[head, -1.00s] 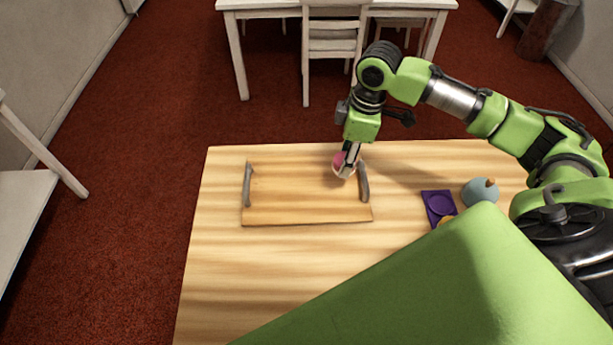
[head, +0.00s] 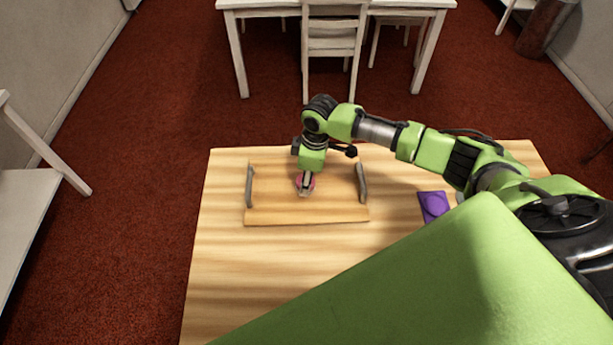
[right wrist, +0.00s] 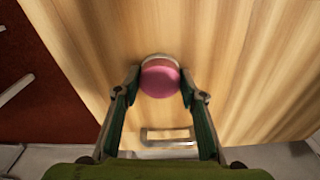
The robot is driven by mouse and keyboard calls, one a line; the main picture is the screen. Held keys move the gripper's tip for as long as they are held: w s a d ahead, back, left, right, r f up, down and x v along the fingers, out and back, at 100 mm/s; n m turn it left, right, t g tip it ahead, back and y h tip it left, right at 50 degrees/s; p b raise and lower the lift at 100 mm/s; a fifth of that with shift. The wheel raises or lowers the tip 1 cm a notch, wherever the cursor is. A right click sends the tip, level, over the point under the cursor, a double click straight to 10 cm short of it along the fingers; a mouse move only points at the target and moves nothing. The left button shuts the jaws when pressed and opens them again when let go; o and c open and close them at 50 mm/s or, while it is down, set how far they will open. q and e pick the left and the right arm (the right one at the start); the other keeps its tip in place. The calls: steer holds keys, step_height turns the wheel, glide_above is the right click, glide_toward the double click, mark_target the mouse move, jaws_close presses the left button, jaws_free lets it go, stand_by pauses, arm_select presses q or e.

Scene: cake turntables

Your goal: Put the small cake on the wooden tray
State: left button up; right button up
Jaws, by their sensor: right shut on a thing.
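The small cake is a round pink-topped piece with a pale side; it shows in the right wrist view (right wrist: 161,84) between the fingers. My right gripper (head: 306,188) is shut on it, with one finger on each side. In the head view the gripper points down over the middle of the wooden tray (head: 275,208), and the fingers partly hide the cake. I cannot tell whether the cake touches the tray. The tray is a flat rectangular board with a grey handle at each end. My left gripper is not in view.
The tray lies on a light wooden table (head: 225,255). A purple square piece with a round recess (head: 434,205) lies to the right of the tray. Beyond the table stand a white chair (head: 333,42) and a white table. The table left of the tray is clear.

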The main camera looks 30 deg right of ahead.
steer(key=shift+f, duration=0.15)
steer(key=o, duration=0.8)
steer(key=r, duration=0.4)
steer(key=r+b, duration=0.1)
steer(key=r, duration=0.3)
steer(key=s+d+r, duration=0.1)
steer(key=r, duration=0.3)
steer(key=shift+r+b, duration=0.15)
steer(key=shift+b, duration=0.15)
